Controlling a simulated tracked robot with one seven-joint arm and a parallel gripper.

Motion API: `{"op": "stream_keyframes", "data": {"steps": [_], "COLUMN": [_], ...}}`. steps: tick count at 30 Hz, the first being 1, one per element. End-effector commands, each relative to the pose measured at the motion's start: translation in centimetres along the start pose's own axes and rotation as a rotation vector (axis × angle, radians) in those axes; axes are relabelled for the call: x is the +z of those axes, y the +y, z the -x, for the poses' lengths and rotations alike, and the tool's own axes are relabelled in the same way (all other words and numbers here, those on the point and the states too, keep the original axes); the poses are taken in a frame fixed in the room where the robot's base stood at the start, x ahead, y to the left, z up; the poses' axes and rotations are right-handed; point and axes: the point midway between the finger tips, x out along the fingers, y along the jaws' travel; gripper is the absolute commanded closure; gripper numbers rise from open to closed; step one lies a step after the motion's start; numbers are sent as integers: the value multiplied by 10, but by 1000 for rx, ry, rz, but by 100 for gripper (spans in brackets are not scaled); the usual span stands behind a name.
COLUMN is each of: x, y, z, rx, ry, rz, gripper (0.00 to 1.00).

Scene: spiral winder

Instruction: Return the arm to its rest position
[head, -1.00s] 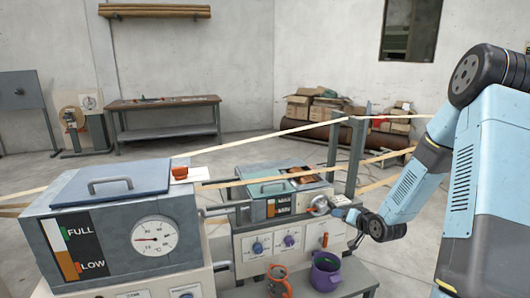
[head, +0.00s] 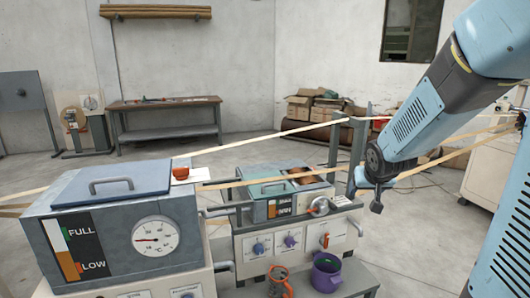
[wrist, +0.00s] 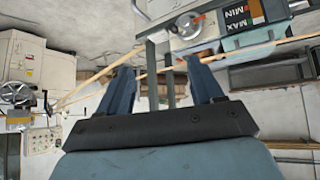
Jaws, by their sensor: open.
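My arm comes in from the right in the head view. My gripper (head: 368,196) hangs beside the frame posts, to the right of the smaller machine; its fingers show only in part there. In the wrist view my gripper (wrist: 163,88) has two blue fingers spread apart with nothing between them. The view there is upside down, with a round silver valve (wrist: 189,26) and the MIN/MAX gauge (wrist: 240,14) beyond the fingers. No object is held.
A large grey tank (head: 110,225) with a lid and dial stands front left. The smaller machine (head: 290,240) has knobs. An orange jug (head: 279,283) and a purple pot (head: 326,272) stand below it. Pale strips (head: 260,140) cross the scene. A workbench (head: 165,105) stands behind.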

Motion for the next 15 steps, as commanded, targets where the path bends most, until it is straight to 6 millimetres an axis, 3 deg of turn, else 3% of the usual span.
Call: {"op": "stream_keyframes", "data": {"steps": [1, 8, 15], "x": [1, 18, 49], "y": [-2, -4, -10], "z": [17, 83, 148], "rx": [9, 32, 12], "ry": [-4, -61, -125], "rz": [8, 22, 29], "gripper": [34, 34, 34]}}
